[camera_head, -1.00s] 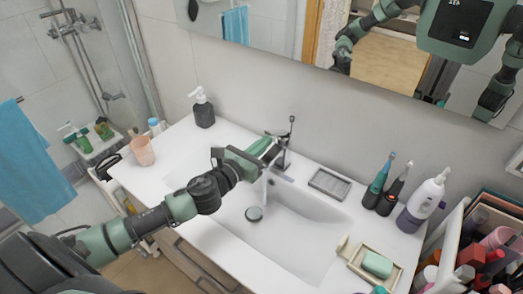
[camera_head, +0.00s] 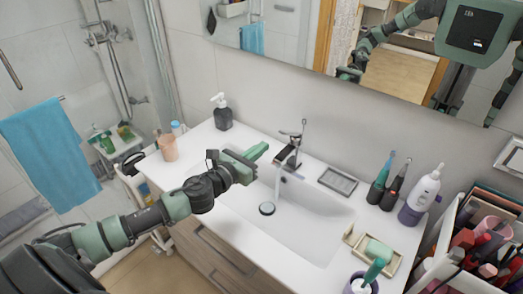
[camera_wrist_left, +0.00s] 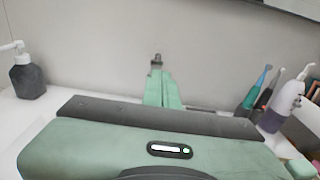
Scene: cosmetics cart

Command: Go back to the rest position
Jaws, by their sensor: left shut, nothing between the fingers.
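My left gripper (camera_head: 258,152) reaches in from the left over the back left part of the sink. It is shut and empty, its green fingers close together, and it also shows shut in the left wrist view (camera_wrist_left: 163,92). The faucet (camera_head: 290,150) stands just right of the fingertips, with a visible gap between them in the head view. A stream of water (camera_head: 277,186) appears to run from it into the white basin (camera_head: 310,226). My right gripper is not directly in view.
A cosmetics cart (camera_head: 444,262) stands at right. The mirror (camera_head: 300,30) hangs behind.

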